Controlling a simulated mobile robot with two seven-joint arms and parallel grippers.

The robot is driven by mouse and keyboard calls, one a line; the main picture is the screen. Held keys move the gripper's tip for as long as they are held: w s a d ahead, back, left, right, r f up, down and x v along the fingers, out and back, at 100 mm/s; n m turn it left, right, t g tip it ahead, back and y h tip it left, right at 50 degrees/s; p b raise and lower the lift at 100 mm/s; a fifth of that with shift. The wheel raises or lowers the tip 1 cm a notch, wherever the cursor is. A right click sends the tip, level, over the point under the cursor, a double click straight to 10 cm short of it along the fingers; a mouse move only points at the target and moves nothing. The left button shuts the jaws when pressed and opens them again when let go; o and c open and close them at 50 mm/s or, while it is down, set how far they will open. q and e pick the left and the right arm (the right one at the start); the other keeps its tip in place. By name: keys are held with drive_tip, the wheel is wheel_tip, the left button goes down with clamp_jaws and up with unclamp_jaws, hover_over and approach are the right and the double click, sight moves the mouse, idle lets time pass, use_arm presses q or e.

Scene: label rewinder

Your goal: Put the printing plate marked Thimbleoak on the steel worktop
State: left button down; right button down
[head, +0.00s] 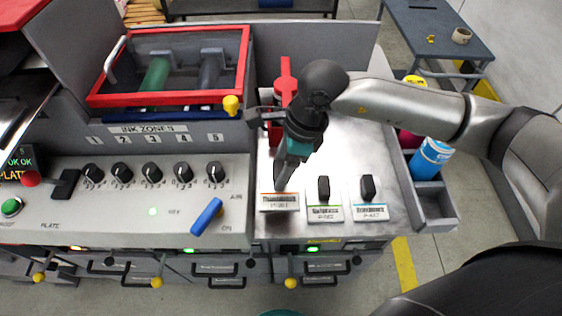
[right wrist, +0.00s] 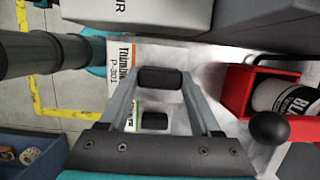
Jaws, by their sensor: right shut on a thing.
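The Thimbleoak plate (head: 280,202) has a white label with an orange stripe and is at the left end of a row of plates along the front of the steel worktop (head: 335,135). My right gripper (head: 281,180) points down at it, shut on its black handle. In the right wrist view, the handle (right wrist: 160,78) sits between the fingers, beside the plate's label (right wrist: 119,66). I cannot tell whether the plate touches the worktop or is just above it. My left gripper is not in view.
Two other plates, one green-striped (head: 325,213) and one blue-striped (head: 370,212), lie to the right with black handles upright. A red holder (head: 284,88) stands behind. A grey side bin (head: 433,200) and a blue bottle (head: 430,158) are at the right. The worktop's middle is clear.

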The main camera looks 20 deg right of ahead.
wheel_tip(320, 180, down, 4)
drive_tip(key=shift+r+b, duration=0.1)
drive_tip(key=shift+b, duration=0.9)
drive_tip(key=shift+f+b, duration=0.85)
drive_tip(key=shift+b, duration=0.1)
drive_tip(key=shift+f+b, duration=0.3)
drive_tip(key=shift+b, duration=0.05)
unclamp_jaws()
drive_tip(key=v, duration=1.5)
drive_tip(key=shift+s+r, duration=0.1)
